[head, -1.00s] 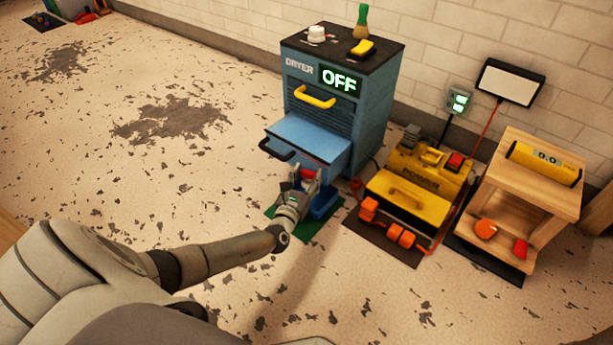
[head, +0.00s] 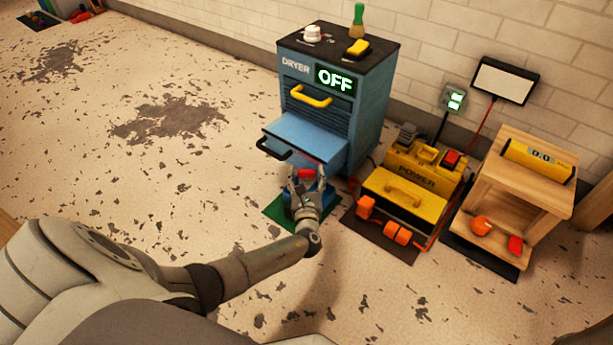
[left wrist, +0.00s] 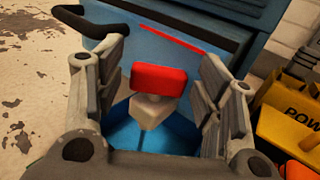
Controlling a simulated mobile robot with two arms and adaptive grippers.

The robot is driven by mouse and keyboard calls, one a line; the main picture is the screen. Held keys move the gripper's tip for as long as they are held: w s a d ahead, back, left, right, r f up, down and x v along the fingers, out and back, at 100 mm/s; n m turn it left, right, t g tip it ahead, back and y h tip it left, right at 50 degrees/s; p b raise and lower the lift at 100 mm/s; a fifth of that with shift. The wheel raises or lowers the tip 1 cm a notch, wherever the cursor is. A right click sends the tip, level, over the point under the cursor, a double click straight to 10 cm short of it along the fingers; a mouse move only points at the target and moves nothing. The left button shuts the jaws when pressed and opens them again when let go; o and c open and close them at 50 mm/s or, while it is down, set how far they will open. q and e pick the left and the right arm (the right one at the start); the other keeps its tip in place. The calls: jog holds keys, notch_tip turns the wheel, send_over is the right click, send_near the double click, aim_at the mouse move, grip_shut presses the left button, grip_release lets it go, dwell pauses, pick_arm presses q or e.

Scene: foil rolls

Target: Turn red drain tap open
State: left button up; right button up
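The red drain tap (left wrist: 158,77) is a red block on a pale stem above a blue container (left wrist: 150,135), below the dryer's open drawer. In the head view the tap (head: 306,174) shows as a small red patch between the fingers. My left gripper (left wrist: 160,85) is open, with one finger on each side of the tap and a visible gap on both sides. In the head view my left gripper (head: 306,182) is in front of the dryer (head: 340,95). My right gripper is not in view.
The dryer's drawer (head: 305,140) sticks out just above the tap, with a black handle (head: 273,151). A yellow power unit (head: 415,185) stands right of the dryer, and a wooden stand (head: 540,160) is farther right.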

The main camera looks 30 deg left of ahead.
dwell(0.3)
pick_arm(q)
jog(key=v, duration=1.2)
